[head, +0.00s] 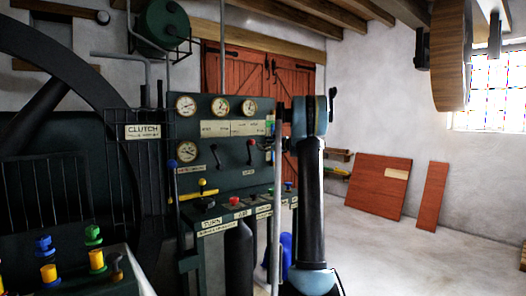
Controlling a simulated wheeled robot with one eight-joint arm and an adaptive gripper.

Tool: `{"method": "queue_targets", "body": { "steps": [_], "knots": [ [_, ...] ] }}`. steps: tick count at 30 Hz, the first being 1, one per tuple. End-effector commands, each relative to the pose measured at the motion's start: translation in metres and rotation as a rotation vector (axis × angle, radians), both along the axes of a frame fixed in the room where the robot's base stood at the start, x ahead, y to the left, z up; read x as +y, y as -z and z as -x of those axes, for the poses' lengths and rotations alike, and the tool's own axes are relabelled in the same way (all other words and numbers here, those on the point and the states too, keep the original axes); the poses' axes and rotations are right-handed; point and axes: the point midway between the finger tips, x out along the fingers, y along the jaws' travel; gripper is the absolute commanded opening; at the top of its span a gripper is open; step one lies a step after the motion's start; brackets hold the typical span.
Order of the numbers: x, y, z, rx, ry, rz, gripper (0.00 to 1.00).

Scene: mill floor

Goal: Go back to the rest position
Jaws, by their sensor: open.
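My arm stands upright right of the middle of the head view, in front of the red doors and beside the control panel. It has a long black link with light blue joints at its top and bottom. I cannot make out my gripper or its fingers in this view. The arm hides part of the doors and the floor behind it.
A dark green control panel (217,165) with gauges and levers stands left of the arm. A large dark wheel (115,110) is at the left. A console (95,285) with coloured knobs is at the lower left. Red boards (378,187) lean on the right wall. The floor (420,260) at right is clear.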

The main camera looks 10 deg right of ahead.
Motion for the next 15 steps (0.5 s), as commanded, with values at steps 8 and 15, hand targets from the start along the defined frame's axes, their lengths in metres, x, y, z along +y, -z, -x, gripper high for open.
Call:
{"method": "queue_targets", "body": {
  "steps": [8,15],
  "knots": [
    [0.028,-0.001,0.046,-0.016,-0.055,0.147,0.54],
    [0.068,0.01,0.128,-0.046,-0.161,0.402,0.54]
  ]
}}
